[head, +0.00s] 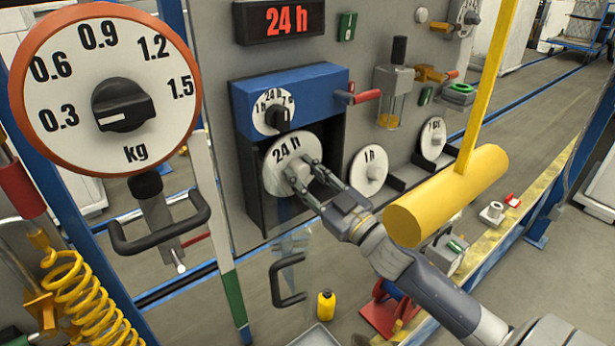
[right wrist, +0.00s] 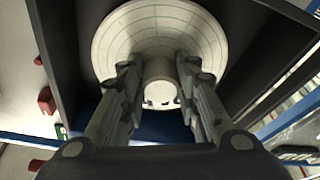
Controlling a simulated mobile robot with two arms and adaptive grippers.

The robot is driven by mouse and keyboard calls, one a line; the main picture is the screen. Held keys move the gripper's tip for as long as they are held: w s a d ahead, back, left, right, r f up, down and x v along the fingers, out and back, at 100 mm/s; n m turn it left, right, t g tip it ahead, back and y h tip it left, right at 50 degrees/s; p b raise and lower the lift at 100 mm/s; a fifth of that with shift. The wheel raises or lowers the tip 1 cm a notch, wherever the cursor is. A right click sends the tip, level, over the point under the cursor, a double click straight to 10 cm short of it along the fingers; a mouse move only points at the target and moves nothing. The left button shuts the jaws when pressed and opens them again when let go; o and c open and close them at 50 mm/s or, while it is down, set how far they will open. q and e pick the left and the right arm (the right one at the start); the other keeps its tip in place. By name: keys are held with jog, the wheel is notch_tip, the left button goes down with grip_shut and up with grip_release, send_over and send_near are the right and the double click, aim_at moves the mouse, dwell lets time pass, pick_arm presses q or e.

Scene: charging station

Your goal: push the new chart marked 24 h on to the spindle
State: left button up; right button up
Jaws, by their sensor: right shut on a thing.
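The white round chart marked 24 h (head: 278,178) is at the open dark recess of the blue-topped recorder (head: 240,105). My right gripper (head: 305,176) is shut on the pale hub at the chart's middle. In the right wrist view the chart (right wrist: 160,35) faces me, with the right gripper's fingers (right wrist: 160,92) on both sides of its hub. The spindle is hidden behind the chart, so I cannot tell whether the chart is seated on it. My left gripper is not in view.
A chart marked 1 h (head: 369,170) and another chart (head: 433,138) hang on the panel to the right. A yellow cylinder on a bar (head: 450,195) is close to my right arm. A large kg dial (head: 105,85) stands at left. A sign reads 24 h (head: 280,20).

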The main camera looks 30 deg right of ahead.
jog(key=shift+w, duration=0.65)
jog(key=o, duration=1.2)
jog(key=shift+c, duration=0.2)
jog(key=v, duration=1.2)
jog(key=shift+r, duration=0.15)
